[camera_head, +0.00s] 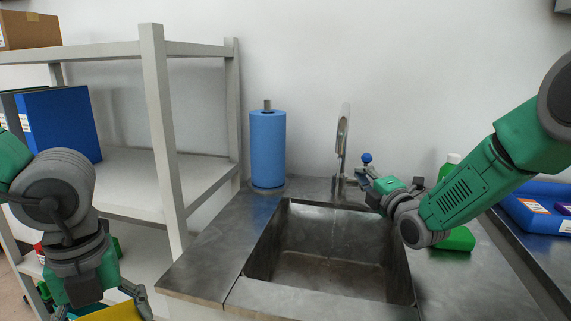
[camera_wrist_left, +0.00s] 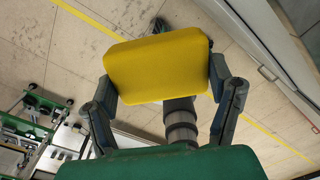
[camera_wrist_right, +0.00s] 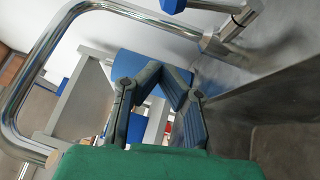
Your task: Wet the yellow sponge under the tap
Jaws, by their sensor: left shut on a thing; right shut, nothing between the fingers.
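The yellow sponge (camera_wrist_left: 157,68) is held between the fingers of my left gripper (camera_wrist_left: 160,92) in the left wrist view. In the head view a strip of the sponge (camera_head: 110,312) shows at the bottom left, low beside the shelf and away from the sink. The metal tap (camera_head: 342,140) stands at the back of the sink (camera_head: 252,262), with a blue-knobbed lever (camera_head: 366,158). My right gripper (camera_head: 366,181) is shut and empty close to the lever; I cannot tell whether it touches. A faint vertical streak shows below the tap; I cannot tell if it is water.
A blue roll (camera_head: 268,150) stands left of the tap. A grey shelf (camera_head: 163,130) with a blue binder box (camera_head: 60,125) fills the left. A green bottle (camera_head: 453,165) stands behind my right arm, and a blue bin (camera_head: 545,195) is at the far right. The basin is clear.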

